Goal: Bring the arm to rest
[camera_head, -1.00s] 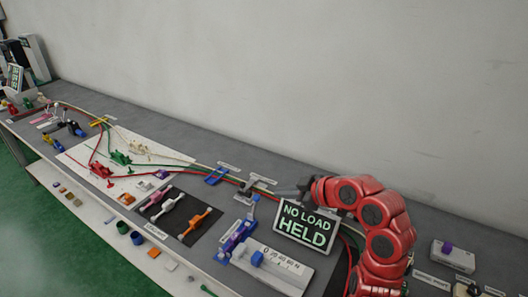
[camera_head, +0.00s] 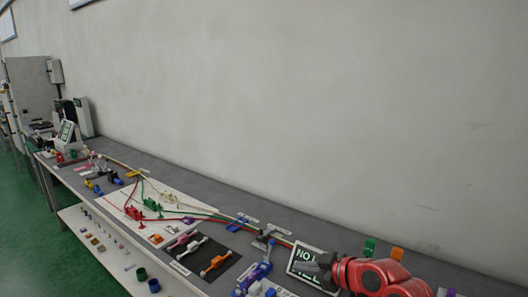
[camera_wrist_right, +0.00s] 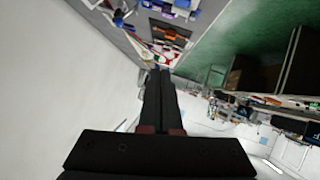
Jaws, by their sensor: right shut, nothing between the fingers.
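My right arm, red with dark joints, comes in at the lower right of the head view. My left gripper is in neither view.
The long grey bench (camera_head: 215,192) runs along a bare wall. It holds a blue lever fixture (camera_head: 258,272), a dark mat (camera_head: 222,272) with several coloured levers, and a white board (camera_head: 175,203) with red, green and pale cables. A lower shelf (camera_head: 105,250) holds small parts.

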